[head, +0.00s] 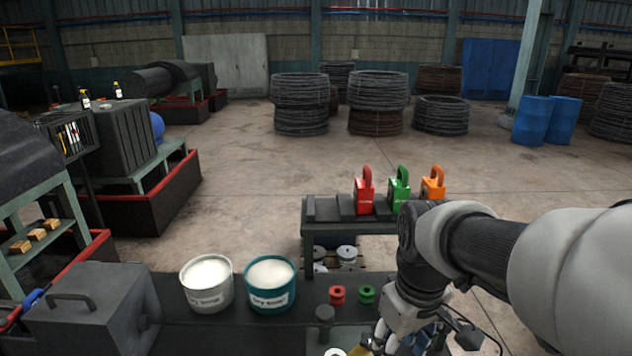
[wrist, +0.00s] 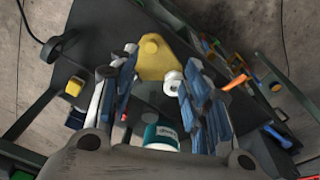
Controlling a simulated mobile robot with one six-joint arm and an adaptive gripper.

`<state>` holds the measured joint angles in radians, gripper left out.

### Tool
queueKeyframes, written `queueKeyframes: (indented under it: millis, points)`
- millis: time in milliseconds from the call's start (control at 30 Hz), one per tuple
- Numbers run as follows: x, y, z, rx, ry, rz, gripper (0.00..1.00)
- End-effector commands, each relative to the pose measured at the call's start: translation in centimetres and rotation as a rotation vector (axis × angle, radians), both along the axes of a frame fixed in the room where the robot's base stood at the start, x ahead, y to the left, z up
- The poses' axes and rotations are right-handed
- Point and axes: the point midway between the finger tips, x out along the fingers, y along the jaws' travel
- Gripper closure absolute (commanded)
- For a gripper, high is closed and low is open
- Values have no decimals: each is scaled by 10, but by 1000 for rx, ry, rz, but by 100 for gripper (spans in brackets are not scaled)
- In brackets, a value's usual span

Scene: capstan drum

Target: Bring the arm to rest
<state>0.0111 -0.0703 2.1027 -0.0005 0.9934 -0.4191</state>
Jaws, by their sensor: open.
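My arm comes in from the right of the head view and bends down to my gripper (head: 392,340) at the bottom edge, low over the dark bench. In the wrist view my gripper (wrist: 160,68) has its blue-padded fingers apart. A yellow piece (wrist: 153,57) lies beyond and between the fingertips, with a small white ring (wrist: 173,82) beside it. I see no contact with either, though the fingers hide part of the surroundings. The yellow piece shows only as a sliver in the head view (head: 358,351).
On the bench stand a white tub (head: 207,298), a teal tub (head: 270,300), a red spool (head: 337,294) and a green spool (head: 367,293). Red (head: 364,196), green (head: 398,196) and orange (head: 432,189) padlocks stand on a raised shelf behind. A dark box (head: 90,310) is at left.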

Motion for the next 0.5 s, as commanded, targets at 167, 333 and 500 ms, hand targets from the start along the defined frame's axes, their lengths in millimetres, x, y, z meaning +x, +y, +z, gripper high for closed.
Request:
queueKeyframes:
  millis: [167, 333, 500]
  points:
    - [-61, 2, 22, 27, -123, -159, 56]
    - [-108, 3, 23, 66, -218, -292, 56]
    - [-133, 3, 17, 95, -274, -373, 56]
